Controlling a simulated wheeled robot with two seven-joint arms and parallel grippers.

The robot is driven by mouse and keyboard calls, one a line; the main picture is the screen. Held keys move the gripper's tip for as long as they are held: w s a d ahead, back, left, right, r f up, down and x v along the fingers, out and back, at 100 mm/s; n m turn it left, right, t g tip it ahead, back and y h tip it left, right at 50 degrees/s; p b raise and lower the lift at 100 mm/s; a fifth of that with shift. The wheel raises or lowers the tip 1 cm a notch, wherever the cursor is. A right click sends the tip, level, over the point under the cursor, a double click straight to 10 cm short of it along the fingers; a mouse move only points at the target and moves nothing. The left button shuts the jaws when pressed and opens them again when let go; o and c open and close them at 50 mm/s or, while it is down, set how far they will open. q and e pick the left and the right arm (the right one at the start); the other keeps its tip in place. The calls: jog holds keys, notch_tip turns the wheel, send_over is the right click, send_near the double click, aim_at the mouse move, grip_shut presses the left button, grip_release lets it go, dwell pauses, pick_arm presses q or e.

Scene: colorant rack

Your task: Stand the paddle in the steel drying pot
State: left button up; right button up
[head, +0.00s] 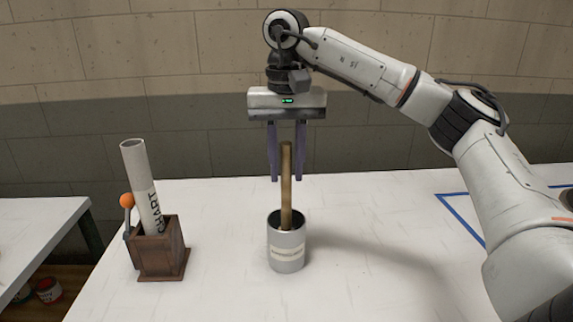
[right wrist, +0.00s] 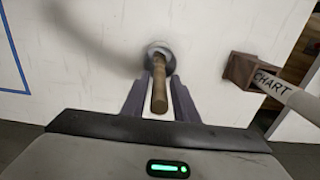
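The paddle (head: 286,180) stands nearly upright in the steel drying pot (head: 287,249), its wooden handle sticking up and its lower end hidden inside. The pot is a grey metal cylinder with a pale band. My right gripper (head: 287,179) is above the pot, pointing down, with its two purple fingers apart on either side of the upper handle. Gaps show between fingers and handle. In the right wrist view the handle (right wrist: 159,92) also shows between the spread fingers, with the pot's rim (right wrist: 158,48) beyond. My left gripper is not in view.
Blue tape (head: 458,215) marks the white table at right. The table around the pot is clear.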

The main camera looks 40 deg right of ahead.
jog(key=shift+o, duration=0.7)
jog(key=shift+r, duration=0.3)
notch_tip(320, 180, up, 10)
jog(key=p, duration=0.4)
jog(key=shift+f, duration=0.15)
jog(key=shift+s+f, duration=0.1)
